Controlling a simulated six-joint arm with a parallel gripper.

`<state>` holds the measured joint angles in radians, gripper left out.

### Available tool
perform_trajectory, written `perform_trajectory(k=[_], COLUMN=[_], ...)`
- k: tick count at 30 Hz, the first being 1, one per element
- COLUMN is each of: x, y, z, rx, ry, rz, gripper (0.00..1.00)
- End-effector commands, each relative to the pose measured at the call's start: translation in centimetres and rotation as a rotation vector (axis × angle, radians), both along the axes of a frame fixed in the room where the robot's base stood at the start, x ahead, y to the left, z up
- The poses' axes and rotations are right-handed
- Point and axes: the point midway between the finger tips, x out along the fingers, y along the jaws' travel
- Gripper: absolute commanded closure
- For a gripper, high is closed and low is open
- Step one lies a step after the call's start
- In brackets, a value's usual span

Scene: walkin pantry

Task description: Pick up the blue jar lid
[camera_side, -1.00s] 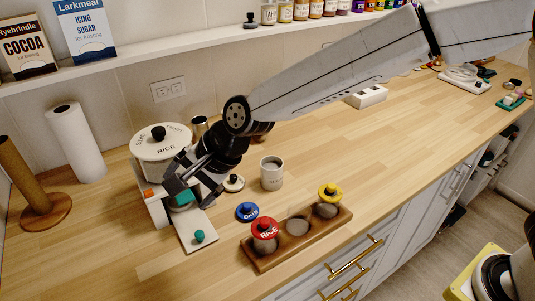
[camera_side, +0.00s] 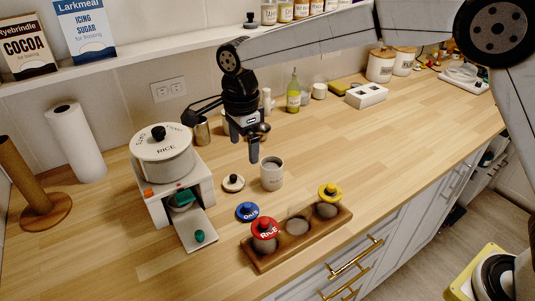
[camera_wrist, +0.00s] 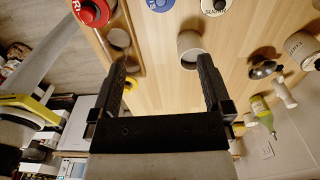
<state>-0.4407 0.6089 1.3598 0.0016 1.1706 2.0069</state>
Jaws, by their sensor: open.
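The blue jar lid (camera_side: 247,211), round with a dark blue knob and white lettering, lies on the wooden counter left of the jar rack. It also shows at the top edge of the wrist view (camera_wrist: 159,4), partly cut off. My gripper (camera_side: 244,145) is open and empty, pointing down above the counter, behind the lid and apart from it.
A grey cup (camera_side: 271,176) and a cream lid (camera_side: 233,183) stand near the blue lid. A white dispenser (camera_side: 159,201) with a large pot (camera_side: 165,164) is at left.

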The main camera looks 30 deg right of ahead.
Motion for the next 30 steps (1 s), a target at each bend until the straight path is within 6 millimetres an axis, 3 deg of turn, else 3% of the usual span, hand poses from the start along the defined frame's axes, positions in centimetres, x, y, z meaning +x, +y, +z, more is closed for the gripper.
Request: perform_trajectory(k=[15, 30], x=[0.0, 0.0], y=[-0.1, -0.1], z=[-9.9, -12.5], rx=[-0.004, -0.003], ry=[0.005, 0.003], rz=[-0.004, -0.004], gripper=[0.00, 0.00])
